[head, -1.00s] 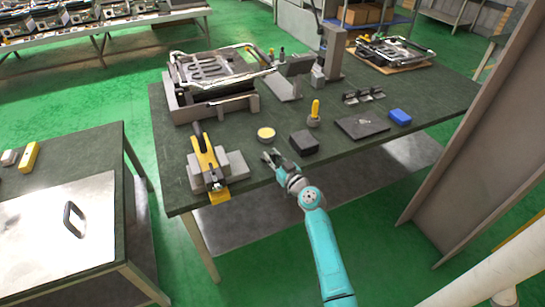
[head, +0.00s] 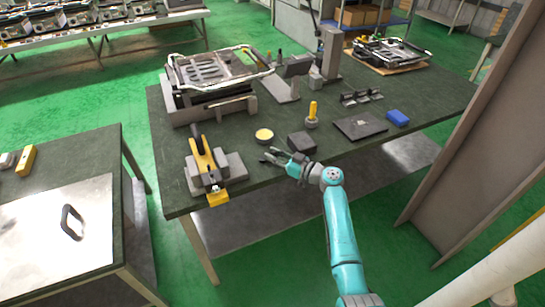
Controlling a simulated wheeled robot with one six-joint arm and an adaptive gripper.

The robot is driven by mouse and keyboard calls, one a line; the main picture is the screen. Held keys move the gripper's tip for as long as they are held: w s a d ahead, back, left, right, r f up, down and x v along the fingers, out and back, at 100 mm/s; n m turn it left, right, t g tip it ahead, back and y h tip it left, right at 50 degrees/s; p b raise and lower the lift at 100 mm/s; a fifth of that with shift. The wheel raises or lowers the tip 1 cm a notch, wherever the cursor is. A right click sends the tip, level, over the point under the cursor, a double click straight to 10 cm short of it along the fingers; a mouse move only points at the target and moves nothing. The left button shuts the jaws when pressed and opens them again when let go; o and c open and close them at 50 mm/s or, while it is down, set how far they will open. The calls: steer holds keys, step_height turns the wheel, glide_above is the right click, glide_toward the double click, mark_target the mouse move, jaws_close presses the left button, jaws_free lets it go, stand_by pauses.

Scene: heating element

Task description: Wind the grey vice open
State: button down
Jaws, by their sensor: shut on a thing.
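The grey vice (head: 233,166) sits at the front left of the dark workbench. A yellow and black long part (head: 203,155) lies between its grey blocks, and a yellow piece (head: 218,199) shows at its front, over the bench edge. My gripper (head: 268,156) is to the right of the vice, above the bench front, and apart from it. It points left, toward the vice. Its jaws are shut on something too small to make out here.
A round yellow-topped tin (head: 264,135) and a dark block (head: 301,142) are close to my gripper. A yellow-handled tool (head: 312,112), a dark plate (head: 361,126) and a blue box (head: 397,117) lie to the right. A large fixture (head: 212,88) stands behind the vice.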

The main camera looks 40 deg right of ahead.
steer(key=shift+w+d+n+g+y, duration=0.15)
steer(key=shift+n+y, duration=0.1)
steer(key=shift+y, duration=0.15)
steer(key=shift+d+n+g+y, duration=0.15)
steer(key=shift+n+y, duration=0.1)
steer(key=shift+y, duration=0.15)
steer(key=shift+a+y, duration=0.1)
steer(key=shift+y, duration=0.2)
steer(key=c, duration=0.9)
jaws_free()
steer(key=shift+c, duration=0.2)
steer(key=v, duration=1.2)
